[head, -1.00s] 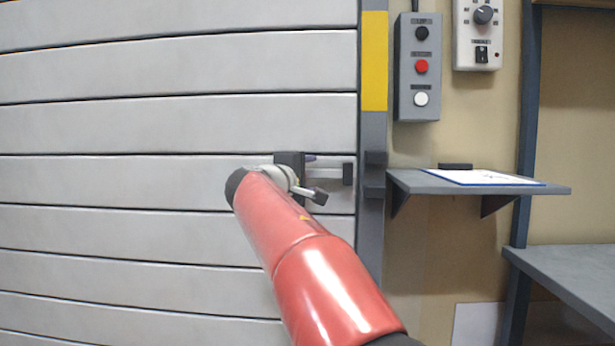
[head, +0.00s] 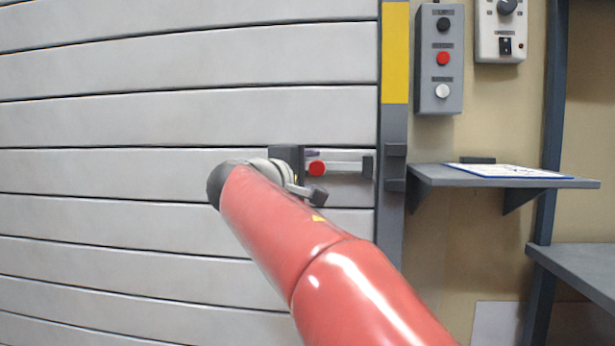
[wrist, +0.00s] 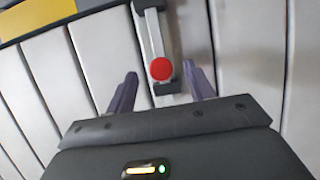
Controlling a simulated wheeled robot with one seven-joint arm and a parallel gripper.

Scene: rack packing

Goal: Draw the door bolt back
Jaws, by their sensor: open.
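The door bolt is a pale metal bar (head: 345,167) lying level on the slatted door, with a round red knob (head: 316,168) near its left end. A dark bracket (head: 367,167) holds its right end, beside a dark keeper (head: 395,168) on the door post. I cannot tell whether the bar reaches into the keeper. In the wrist view the red knob (wrist: 160,69) appears between the two fingertips of my gripper (wrist: 160,77). The fingers are open, with gaps on both sides of the knob. Their depth relative to it is unclear. In the head view my arm hides part of the gripper.
The grey door post (head: 392,120) with its yellow patch stands right of the bolt. A small shelf (head: 440,181) holding a paper (head: 510,172) juts out further right. A button box (head: 440,75) hangs above it. The door face left of my arm is clear.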

